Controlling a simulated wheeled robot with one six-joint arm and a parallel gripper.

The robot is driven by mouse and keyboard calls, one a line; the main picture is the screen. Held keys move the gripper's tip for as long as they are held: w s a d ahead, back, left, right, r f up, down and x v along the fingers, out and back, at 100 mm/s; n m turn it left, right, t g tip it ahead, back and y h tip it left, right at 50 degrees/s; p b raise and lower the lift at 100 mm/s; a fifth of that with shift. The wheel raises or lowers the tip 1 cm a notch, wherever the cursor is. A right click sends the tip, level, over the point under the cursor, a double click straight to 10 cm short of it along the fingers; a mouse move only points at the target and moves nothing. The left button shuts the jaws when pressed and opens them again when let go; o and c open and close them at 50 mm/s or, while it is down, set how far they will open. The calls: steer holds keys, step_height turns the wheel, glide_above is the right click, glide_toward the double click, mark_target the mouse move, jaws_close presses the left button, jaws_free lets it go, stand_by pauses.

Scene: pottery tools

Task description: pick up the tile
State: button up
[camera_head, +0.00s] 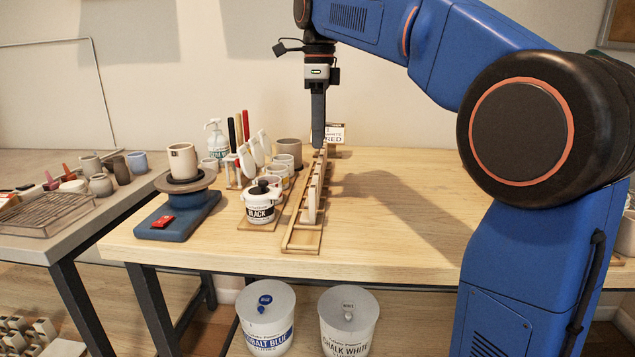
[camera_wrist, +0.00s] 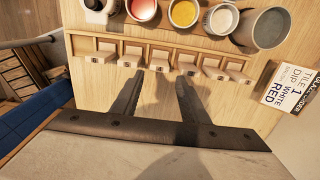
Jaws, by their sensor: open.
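Several small pale tiles stand in a long wooden rack; I cannot tell which one the task means. In the wrist view the rack (camera_wrist: 75,43) crosses above my gripper (camera_wrist: 158,82). One tile (camera_wrist: 158,64) lines up with the gap between the two spread fingers, just past their tips. Nothing is between the fingers. In the head view my gripper (camera_head: 318,143) points down over the far end of the rack (camera_head: 300,239), its fingers overlapping in this view. A whitish upright piece (camera_head: 312,205) stands in the rack's nearer half.
Glaze cups, one yellow (camera_wrist: 183,13), line the rack's other side. A sign (camera_wrist: 290,92) reading "TILE 1 DIP WHITE RED" stands near the rack's end. A black-labelled tub (camera_head: 260,207) and a turntable with a cup (camera_head: 183,160) are left of the rack. The table right of it is clear.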

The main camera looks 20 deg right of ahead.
mark_target(319, 164)
step_height(319, 164, down, 5)
steer(key=shift+f, duration=0.2)
steer(key=shift+a+f, duration=0.2)
steer(key=shift+f, duration=2.45)
steer(key=c, duration=0.8)
